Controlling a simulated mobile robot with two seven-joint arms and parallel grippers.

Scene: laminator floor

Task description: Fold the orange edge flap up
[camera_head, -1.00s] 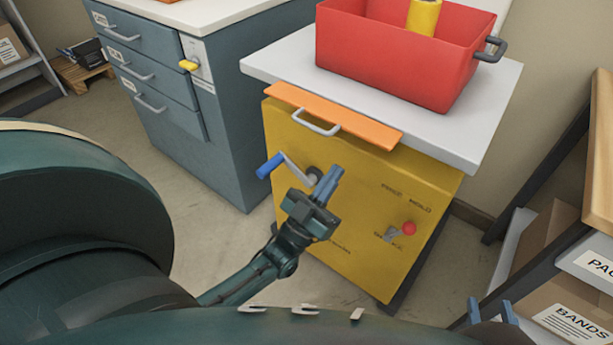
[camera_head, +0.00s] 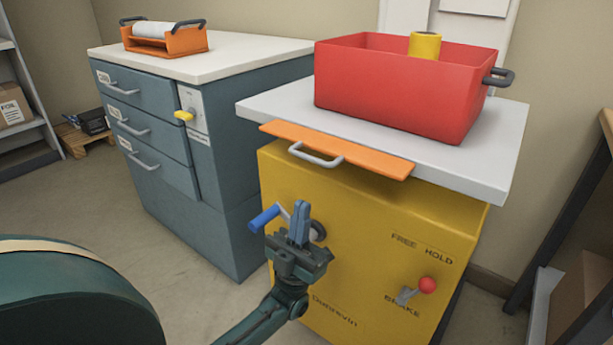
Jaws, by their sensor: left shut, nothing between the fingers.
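The orange edge flap (camera_head: 375,160) is a flat strip along the front edge of the white top on the yellow cabinet (camera_head: 370,235). It sticks out about level, with a grey handle (camera_head: 316,158) at its front left. My left gripper (camera_head: 299,205) is in front of the cabinet's left part, below the flap and apart from it. Its fingers point up and are shut with nothing between them. They partly cover the crank with the blue grip (camera_head: 264,218). My right gripper is not in view.
A red bin (camera_head: 390,95) with a yellow roll (camera_head: 425,46) stands on the white top (camera_head: 480,165). A red-knobbed brake lever (camera_head: 427,285) sticks out at the cabinet's right. A blue-grey drawer unit (camera_head: 190,150) stands to the left. A shelf (camera_head: 570,250) is at the right.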

